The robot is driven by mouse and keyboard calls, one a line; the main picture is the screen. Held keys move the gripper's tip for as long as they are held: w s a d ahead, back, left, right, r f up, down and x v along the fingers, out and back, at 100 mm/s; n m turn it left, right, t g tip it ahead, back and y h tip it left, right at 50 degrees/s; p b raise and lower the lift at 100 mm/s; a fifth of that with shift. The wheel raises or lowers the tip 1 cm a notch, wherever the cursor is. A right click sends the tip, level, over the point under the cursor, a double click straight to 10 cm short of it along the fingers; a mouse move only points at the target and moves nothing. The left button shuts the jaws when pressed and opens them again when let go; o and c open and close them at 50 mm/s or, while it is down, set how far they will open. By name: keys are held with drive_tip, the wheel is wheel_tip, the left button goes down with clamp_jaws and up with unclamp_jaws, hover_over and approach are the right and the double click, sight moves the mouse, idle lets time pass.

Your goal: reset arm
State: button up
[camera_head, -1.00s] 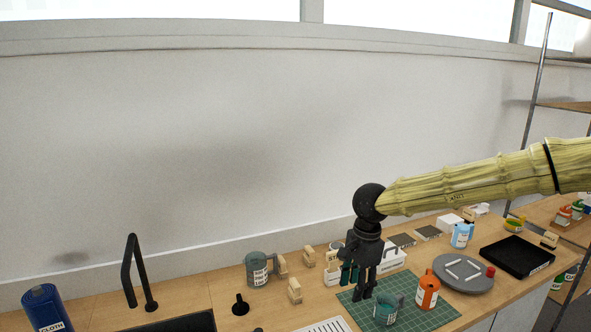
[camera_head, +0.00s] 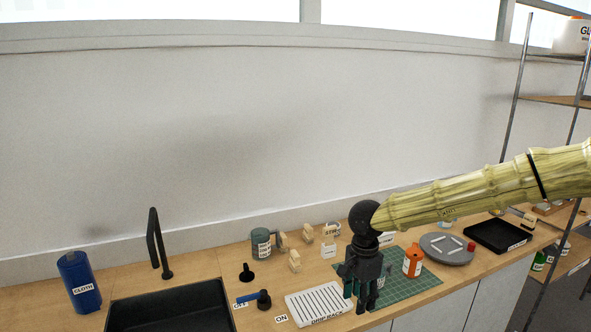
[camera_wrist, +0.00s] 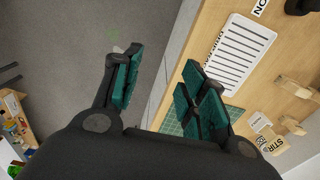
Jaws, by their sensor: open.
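My gripper (camera_head: 362,283) hangs from my arm, fingers down, over the left part of the green cutting mat (camera_head: 412,284), beside the drip rack. In the wrist view my gripper (camera_wrist: 165,95) has its green-padded fingers spread wide with nothing between them. Grey floor and the counter's front edge show behind the fingers there. The gripper hides part of the mat and some things behind it.
A white drip rack (camera_head: 318,303), a black sink (camera_head: 170,312) with a black faucet (camera_head: 158,245), a blue cloth roll (camera_head: 79,283), a labelled grey-green mug (camera_head: 262,243), an orange bottle (camera_head: 413,260), a grey turntable (camera_head: 447,249) and a black tray (camera_head: 497,236) occupy the counter.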

drive_tip(key=s+d+f+n+t+h+b, duration=0.15)
drive_tip(key=s+f, duration=0.25)
drive_tip(key=f, duration=0.6)
drive_tip(key=s+d+f+n+t+h+b, duration=0.1)
drive_tip(key=s+d+f+n, duration=0.2)
drive_tip(key=f, duration=0.7)
drive_tip(key=s+d+f+n+t+h+b, duration=0.1)
drive_tip(key=s+f+n, duration=0.1)
drive_tip(key=s+f, duration=0.5)
drive_tip(key=s+f+n+g+y+b, duration=0.1)
drive_tip(key=s+f+n, duration=0.1)
drive_tip(key=s+f, duration=0.3)
drive_tip(key=s+f+n+g+y+b, duration=0.1)
drive_tip(key=s+f, duration=0.3)
drive_tip(key=s, duration=0.8)
drive_tip(key=s+d+f+n+g+y+b, duration=0.1)
drive_tip(key=s+f+n, duration=0.2)
drive_tip(key=s+f, duration=0.2)
drive_tip(key=s, duration=0.3)
drive_tip(key=shift+s+f, duration=0.15)
drive_tip(key=shift+f, duration=0.15)
drive_tip(key=shift+n+g+y, duration=0.25)
